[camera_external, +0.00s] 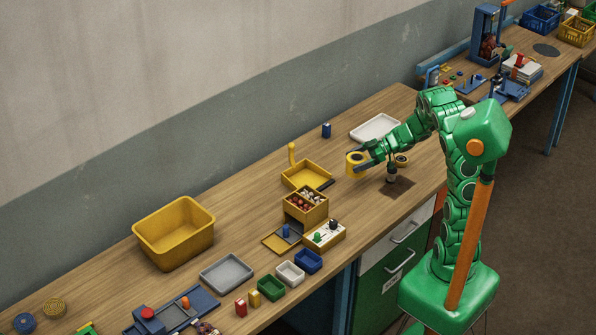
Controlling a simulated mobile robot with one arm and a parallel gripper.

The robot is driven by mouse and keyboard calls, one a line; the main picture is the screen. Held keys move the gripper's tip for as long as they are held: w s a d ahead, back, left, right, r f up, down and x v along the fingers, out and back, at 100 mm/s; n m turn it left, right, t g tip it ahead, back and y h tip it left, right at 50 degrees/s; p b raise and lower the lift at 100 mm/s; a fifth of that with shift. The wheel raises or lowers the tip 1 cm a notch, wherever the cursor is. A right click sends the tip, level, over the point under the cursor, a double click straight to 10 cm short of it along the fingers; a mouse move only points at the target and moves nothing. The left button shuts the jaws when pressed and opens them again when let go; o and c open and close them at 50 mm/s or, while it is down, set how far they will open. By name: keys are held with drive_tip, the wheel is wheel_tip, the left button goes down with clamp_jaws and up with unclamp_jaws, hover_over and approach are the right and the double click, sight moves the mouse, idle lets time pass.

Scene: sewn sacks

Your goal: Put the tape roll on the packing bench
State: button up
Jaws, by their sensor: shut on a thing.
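A yellow ring-shaped roll (354,168), which looks like the tape roll, is in my gripper (364,163). My gripper is shut on it, over the wooden bench (262,208). I cannot tell the exact gap between the roll and the bench top. A second wooden bench (520,40) stands at the back right. The view does not show which of the two is the packing bench.
A white tray (374,128) and a blue canister (326,130) stand behind my gripper. A small dark-and-yellow round thing (402,161) and a dark bottle-like thing (391,174) are to its right. A yellow tray (307,175) is to its left. Bare wood lies near the wall.

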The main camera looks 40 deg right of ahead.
drive_tip(key=w+a+n+g+y, duration=0.1)
drive_tip(key=w+a+n+g, duration=0.15)
drive_tip(key=w+a, duration=1.15)
drive_tip(key=w+a+n+g, duration=0.1)
drive_tip(key=w+a, duration=0.2)
drive_tip(key=a, duration=0.9)
drive_tip(key=w+a+n+g, duration=0.1)
drive_tip(key=w+a+g, duration=0.15)
drive_tip(key=a, duration=0.95)
drive_tip(key=shift+t+y, duration=0.5)
drive_tip(key=shift+w+d+f, duration=0.1)
drive_tip(key=shift+f, duration=4.55)
drive_tip(key=o, duration=0.8)
drive_tip(key=shift+f, duration=0.1)
